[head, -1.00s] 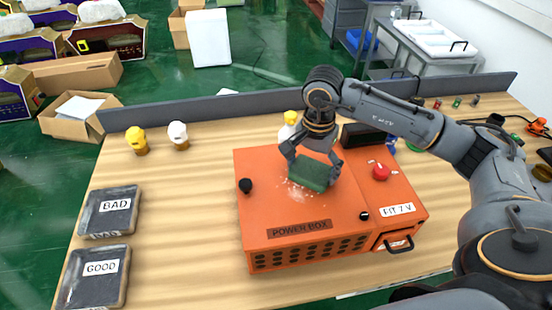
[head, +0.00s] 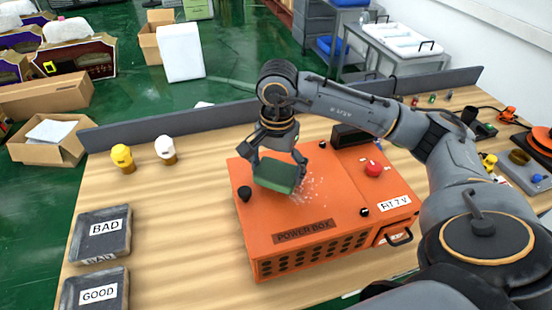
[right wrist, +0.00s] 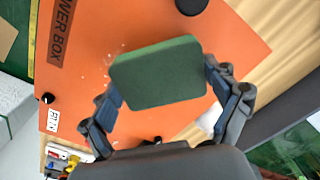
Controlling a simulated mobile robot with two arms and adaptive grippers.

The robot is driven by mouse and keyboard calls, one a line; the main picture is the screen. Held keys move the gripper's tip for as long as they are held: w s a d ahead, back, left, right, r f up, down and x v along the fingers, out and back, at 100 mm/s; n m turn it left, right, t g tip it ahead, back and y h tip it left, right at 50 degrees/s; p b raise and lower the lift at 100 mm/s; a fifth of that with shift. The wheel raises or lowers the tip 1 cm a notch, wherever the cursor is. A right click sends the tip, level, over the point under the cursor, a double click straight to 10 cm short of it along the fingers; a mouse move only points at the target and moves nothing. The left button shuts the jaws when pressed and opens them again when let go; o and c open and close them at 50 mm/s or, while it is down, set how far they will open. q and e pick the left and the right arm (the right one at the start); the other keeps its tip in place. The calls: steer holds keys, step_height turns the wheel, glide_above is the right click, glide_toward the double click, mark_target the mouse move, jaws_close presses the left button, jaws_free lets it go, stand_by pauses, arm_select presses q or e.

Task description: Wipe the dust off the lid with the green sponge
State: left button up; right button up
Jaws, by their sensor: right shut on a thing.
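The orange power box (head: 300,215) stands on the wooden table, its flat lid facing up. My right gripper (head: 275,165) is shut on the green sponge (head: 274,177) over the left back part of the lid, near the black knob (head: 244,194). White dust specks (head: 312,187) lie on the lid just right of the sponge. In the right wrist view the sponge (right wrist: 158,74) sits between both fingers, with a few specks beside it. I cannot tell whether the sponge touches the lid. My left gripper is not in view.
A red button (head: 373,169) and a second black knob (head: 364,212) stand up at the box's right. Trays marked BAD (head: 120,250) and GOOD (head: 121,295) lie at the left. A yellow head-shaped item (head: 122,158) and a white one (head: 165,150) stand behind. Bare table lies between trays and box.

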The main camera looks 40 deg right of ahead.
steer(key=shift+s+d+r+p, duration=0.1)
steer(key=shift+d+r+p, duration=0.15)
steer(key=shift+r, duration=0.4)
steer(key=shift+s+d+r+p, duration=0.15)
steer(key=shift+r+p, duration=0.2)
steer(key=shift+r, duration=0.25)
steer(key=shift+w+a+r+p, duration=0.1)
steer(key=shift+r+p, duration=0.2)
steer(key=shift+r, duration=0.3)
steer(key=shift+w+a+r+p, duration=0.1)
steer(key=shift+r+p, duration=0.2)
steer(key=shift+r, duration=0.25)
steer(key=shift+s+d+r, duration=0.1)
steer(key=shift+s+r, duration=0.05)
steer(key=shift+r, duration=0.2)
